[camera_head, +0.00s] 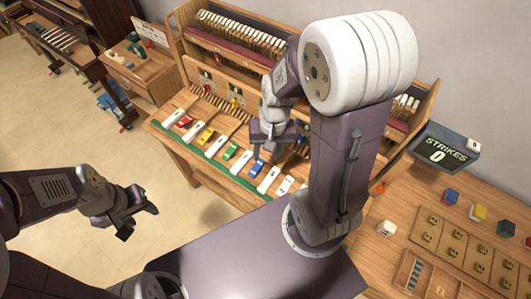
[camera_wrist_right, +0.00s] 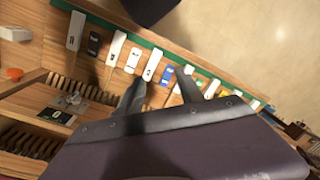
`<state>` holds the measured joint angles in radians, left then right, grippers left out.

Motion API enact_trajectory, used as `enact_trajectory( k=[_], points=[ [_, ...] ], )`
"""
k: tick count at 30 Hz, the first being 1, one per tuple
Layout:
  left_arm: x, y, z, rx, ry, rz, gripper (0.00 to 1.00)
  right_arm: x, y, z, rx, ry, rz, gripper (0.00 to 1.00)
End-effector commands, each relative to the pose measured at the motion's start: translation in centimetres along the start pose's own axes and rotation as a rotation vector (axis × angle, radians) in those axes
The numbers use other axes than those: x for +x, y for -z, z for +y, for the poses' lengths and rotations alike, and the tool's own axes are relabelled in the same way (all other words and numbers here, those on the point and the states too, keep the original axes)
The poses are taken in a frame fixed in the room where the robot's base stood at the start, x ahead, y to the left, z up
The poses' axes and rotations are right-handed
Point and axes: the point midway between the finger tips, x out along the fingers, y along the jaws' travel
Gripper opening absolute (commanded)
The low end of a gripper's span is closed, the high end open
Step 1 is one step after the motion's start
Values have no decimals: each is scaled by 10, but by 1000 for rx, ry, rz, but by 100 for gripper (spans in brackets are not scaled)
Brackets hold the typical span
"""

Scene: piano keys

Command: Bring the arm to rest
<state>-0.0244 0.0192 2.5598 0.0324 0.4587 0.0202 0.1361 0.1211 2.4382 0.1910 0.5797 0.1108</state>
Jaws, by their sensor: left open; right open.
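My right arm rises in the middle of the head view and bends over the keyboard. My right gripper (camera_head: 273,140) is above the row of keys, partly hidden by its own arm. In the right wrist view my right gripper (camera_wrist_right: 160,88) has its two dark fingers apart with nothing held between them. White keys (camera_head: 216,146) and coloured keys, such as a yellow key (camera_head: 206,136) and a green key (camera_head: 230,151), lie in a row on the wooden piano. My left gripper (camera_head: 136,212) is open and empty over bare floor at the left.
A sign (camera_head: 445,150) reading "STRIKES 0" stands right of the piano. A wooden bench (camera_head: 400,262) there holds coloured blocks (camera_head: 478,212) and a panel with brass pieces. More wooden furniture (camera_head: 138,68) stands at the upper left.

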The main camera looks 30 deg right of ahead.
Motion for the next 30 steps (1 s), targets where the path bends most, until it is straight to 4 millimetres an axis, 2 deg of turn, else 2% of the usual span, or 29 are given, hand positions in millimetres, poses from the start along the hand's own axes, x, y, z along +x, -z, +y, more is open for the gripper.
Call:
enact_trajectory(
  k=[1, 4, 7, 14, 17, 24, 26, 30],
  points=[
    [0, 0, 0, 0, 0, 0, 48, -1, -9, -5, -154, -28, 36, 44],
    [0, 0, 0, 0, 0, 0, 48, -1, -16, -10, -346, -60, 85, 44],
    [0, 0, 0, 0, 0, 0, 48, -1, -18, -11, -400, -68, 99, 44],
    [3, 0, 0, 0, 0, 0, 48, 2, -17, -10, -393, -67, 97, 44],
    [23, -2, 0, 0, 0, 0, 48, 23, -17, -8, -391, -67, 96, 44],
    [114, -12, -2, 0, 0, -1, 48, 113, -15, 1, -389, -67, 96, 44],
    [124, -13, -2, 0, 0, -1, 48, 123, -15, 2, -389, -67, 95, 44],
    [116, -12, -2, 0, 0, 0, 48, 115, -15, 2, -388, -66, 96, 44]
  ],
)
